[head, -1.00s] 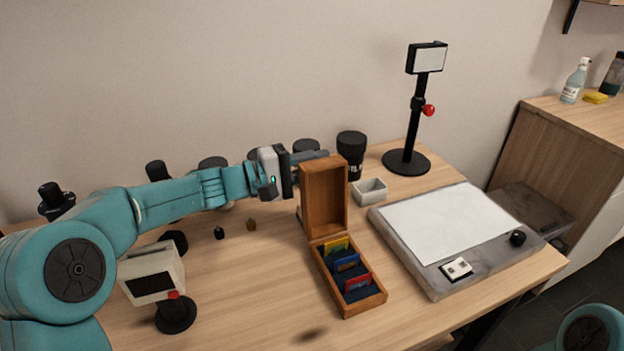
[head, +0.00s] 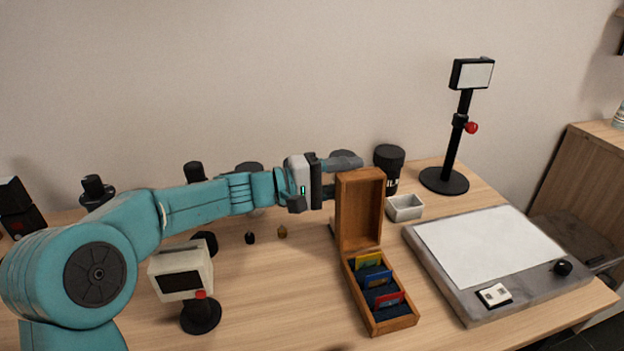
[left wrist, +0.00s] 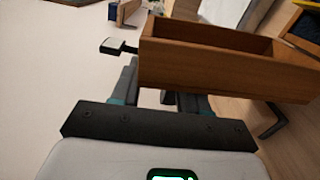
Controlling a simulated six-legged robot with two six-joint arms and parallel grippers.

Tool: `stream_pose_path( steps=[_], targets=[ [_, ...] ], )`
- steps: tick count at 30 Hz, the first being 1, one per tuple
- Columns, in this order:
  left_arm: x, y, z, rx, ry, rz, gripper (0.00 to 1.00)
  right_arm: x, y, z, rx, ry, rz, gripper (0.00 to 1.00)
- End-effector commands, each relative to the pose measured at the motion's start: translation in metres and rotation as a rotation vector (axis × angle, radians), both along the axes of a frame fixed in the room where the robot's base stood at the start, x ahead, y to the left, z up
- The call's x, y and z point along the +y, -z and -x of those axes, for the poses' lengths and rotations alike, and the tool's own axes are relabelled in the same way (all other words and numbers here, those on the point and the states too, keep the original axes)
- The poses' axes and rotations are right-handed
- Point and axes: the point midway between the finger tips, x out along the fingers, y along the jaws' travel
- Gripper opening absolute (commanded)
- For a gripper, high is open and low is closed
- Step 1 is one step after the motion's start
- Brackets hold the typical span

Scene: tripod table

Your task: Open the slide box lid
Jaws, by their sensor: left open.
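The wooden slide box (head: 378,320) stands on the table with several coloured slides in its dark-lined tray. Its lid (head: 359,212) stands upright, swung open at the back of the box. In the left wrist view the lid (left wrist: 225,68) lies just ahead of the fingers and hides part of them. My left gripper (head: 345,163) is open at the lid's upper left, partly behind its top edge. It also shows in the left wrist view (left wrist: 160,95). I cannot tell whether its fingers touch the lid. My right gripper is not in view.
A light pad (head: 490,250) lies on the table at right, with a small white tray (head: 405,207) and a black lens-like cylinder (head: 388,165) behind the box. A small viewer (head: 183,272) stands at front left.

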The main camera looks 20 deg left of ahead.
Motion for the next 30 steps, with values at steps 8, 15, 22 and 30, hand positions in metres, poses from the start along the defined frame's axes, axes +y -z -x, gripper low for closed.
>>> stream_pose_path(
  steps=[8,15,22,30],
  targets=[
    [0.060,0.000,0.039,0.002,-0.006,-0.001,0.44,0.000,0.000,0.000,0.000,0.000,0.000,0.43],
    [0.105,0.000,0.070,0.001,-0.004,0.000,0.44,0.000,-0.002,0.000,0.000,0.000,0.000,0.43],
    [0.124,0.000,0.083,0.001,-0.001,0.000,0.44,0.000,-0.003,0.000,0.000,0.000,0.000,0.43],
    [0.125,0.000,0.084,0.001,0.000,0.001,0.44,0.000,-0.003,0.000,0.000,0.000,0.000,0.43]
  ],
)
